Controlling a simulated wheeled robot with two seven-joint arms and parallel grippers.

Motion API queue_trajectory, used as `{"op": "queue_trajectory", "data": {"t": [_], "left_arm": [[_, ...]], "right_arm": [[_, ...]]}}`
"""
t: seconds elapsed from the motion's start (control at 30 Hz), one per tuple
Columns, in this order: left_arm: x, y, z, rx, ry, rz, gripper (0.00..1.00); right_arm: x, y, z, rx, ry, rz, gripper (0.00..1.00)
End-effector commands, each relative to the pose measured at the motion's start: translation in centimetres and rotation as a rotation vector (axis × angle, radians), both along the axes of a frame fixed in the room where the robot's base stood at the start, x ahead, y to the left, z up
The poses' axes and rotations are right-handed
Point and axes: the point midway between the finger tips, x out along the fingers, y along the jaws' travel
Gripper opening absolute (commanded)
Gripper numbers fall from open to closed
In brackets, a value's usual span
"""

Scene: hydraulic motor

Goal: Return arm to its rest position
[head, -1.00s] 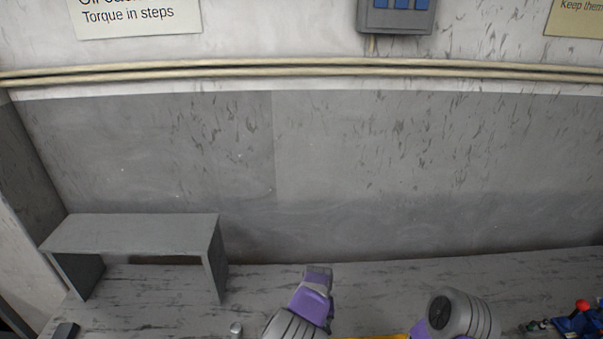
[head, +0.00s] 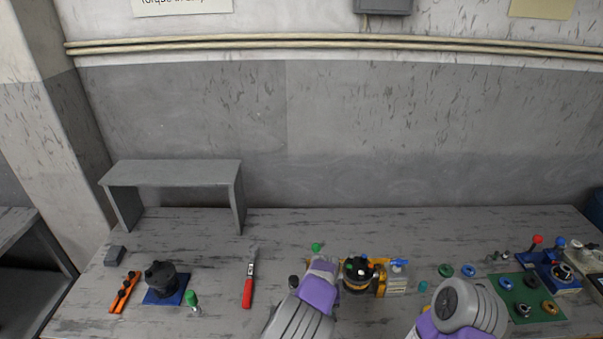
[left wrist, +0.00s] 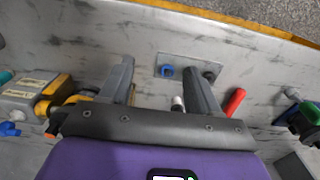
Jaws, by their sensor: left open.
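My left arm comes in at the lower middle of the head view, its purple wrist (head: 320,287) over the bench. The left gripper (left wrist: 162,80) shows in the left wrist view with its two grey fingers apart and nothing held between them. In the head view its fingertips are hard to make out. My right arm (head: 456,308) is folded at the lower right of the head view, and its gripper is out of frame. A black round motor part (head: 357,283) with a yellow fixture (head: 381,281) stands just right of my left wrist.
On the bench are a grey shelf (head: 175,172), a dark housing (head: 160,277) on a blue mat, an orange holder (head: 124,291), a red-handled tool (head: 248,290), a green mat (head: 522,283) with rings, and a blue device (head: 553,275). Bare bench lies left of centre.

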Motion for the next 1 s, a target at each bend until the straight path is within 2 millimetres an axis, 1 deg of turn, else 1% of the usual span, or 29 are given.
{"op": "queue_trajectory", "data": {"t": [0.1, 0.27, 0.37, 0.47, 0.57, 0.6, 0.63, 0.67, 0.7, 0.73, 0.8, 0.9, 1.0], "left_arm": [[-0.4, 2.5, -2.8, -0.006, 0.018, 0.036, 0.62], [-1.6, 5.8, -6.6, -0.017, 0.036, 0.075, 0.62], [-2.7, 8.1, -9.3, -0.027, 0.049, 0.101, 0.62], [-4.7, 10.5, -12.4, -0.041, 0.065, 0.129, 0.62], [-7.6, 13.1, -16.2, -0.068, 0.083, 0.159, 0.62], [-9.2, 14.2, -17.7, -0.083, 0.09, 0.173, 0.62], [-10.5, 14.8, -18.9, -0.095, 0.095, 0.18, 0.62], [-11.8, 15.4, -20.0, -0.11, 0.096, 0.187, 0.62], [-13.7, 16.0, -21.2, -0.133, 0.099, 0.197, 0.62], [-15.0, 16.3, -22.0, -0.151, 0.096, 0.2, 0.62], [-18.0, 16.6, -23.3, -0.196, 0.088, 0.209, 0.62], [-21.5, 16.5, -24.1, -0.259, 0.065, 0.219, 0.62], [-23.9, 16.1, -24.1, -0.312, 0.037, 0.226, 0.62]], "right_arm": [[0.0, 0.0, -0.9, 0.0, 0.0, 0.0, 0.43], [0.1, 0.0, -1.9, 0.0, -0.001, 0.0, 0.43], [0.1, 0.0, -2.7, 0.0, -0.001, 0.0, 0.43], [0.0, 0.0, -3.8, 0.0, 0.0, 0.0, 0.43], [0.0, 0.0, -5.1, 0.0, 0.001, 0.0, 0.43], [0.0, 0.0, -5.8, 0.0, 0.0, 0.0, 0.43], [0.0, 0.0, -6.4, 0.0, 0.0, 0.0, 0.43], [0.0, 0.0, -6.9, 0.0, 0.0, 0.0, 0.43], [0.0, 0.0, -7.7, 0.0, 0.0, 0.0, 0.43], [0.0, 0.0, -8.2, 0.0, 0.0, 0.0, 0.43], [0.0, 0.0, -9.4, 0.0, 0.0, 0.0, 0.43], [0.0, 0.0, -10.7, 0.0, 0.0, 0.0, 0.43], [0.0, 0.0, -11.6, 0.0, 0.0, 0.0, 0.43]]}}
